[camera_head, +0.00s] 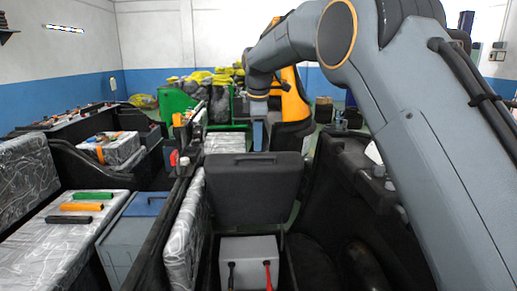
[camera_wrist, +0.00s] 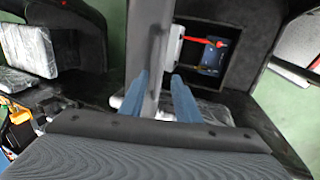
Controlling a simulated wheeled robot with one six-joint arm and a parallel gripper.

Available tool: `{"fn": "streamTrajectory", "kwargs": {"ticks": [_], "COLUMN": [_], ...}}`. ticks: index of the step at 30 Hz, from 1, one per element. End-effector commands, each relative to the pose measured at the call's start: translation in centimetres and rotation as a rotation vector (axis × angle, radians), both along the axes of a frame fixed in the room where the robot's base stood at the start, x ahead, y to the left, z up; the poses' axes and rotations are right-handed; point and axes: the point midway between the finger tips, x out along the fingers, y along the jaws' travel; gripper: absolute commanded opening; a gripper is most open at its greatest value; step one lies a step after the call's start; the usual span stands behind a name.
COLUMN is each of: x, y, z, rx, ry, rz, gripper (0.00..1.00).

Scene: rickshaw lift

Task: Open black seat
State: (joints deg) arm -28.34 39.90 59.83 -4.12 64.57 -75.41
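The black seat (camera_head: 254,190) stands raised and roughly upright in the head view, its flat face toward the camera and a handle near its top edge. Below it is an open compartment with a pale battery box (camera_head: 248,262) that has a red and a black lead. My gripper (camera_head: 258,135) is at the seat's top edge, partly hidden behind it. In the wrist view my two blue fingers (camera_wrist: 160,85) are spread on either side of a grey band, which looks like the seat (camera_wrist: 151,45) seen edge-on. A small gap shows by the right finger. The compartment also shows there, with the red lead (camera_wrist: 203,41).
A wrapped bench (camera_head: 60,235) with green, orange and black tools is at the left, beside a grey-blue box (camera_head: 130,232). A wrapped cushion (camera_head: 186,235) stands just left of the compartment. Black bodywork closes in the right. Green crates (camera_head: 178,102) stand behind.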

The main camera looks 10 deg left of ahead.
Motion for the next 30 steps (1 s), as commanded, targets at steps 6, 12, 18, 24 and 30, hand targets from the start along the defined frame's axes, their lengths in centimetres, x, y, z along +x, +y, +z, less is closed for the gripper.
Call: {"fn": "streamTrajectory", "kwargs": {"ticks": [6,12,18,24,30], "x": [0.9,1.4,1.5,1.5,1.5], "y": [0.1,0.0,0.0,0.0,0.0], "z": [-3.1,-4.6,-4.8,-4.8,-4.8], "rx": [-0.001,0.000,0.001,0.001,0.001], "ry": [0.002,0.000,-0.001,-0.001,0.000], "rz": [-0.003,-0.005,-0.006,-0.006,-0.006], "gripper": [0.29,0.29,0.29,0.11,0.00]}}
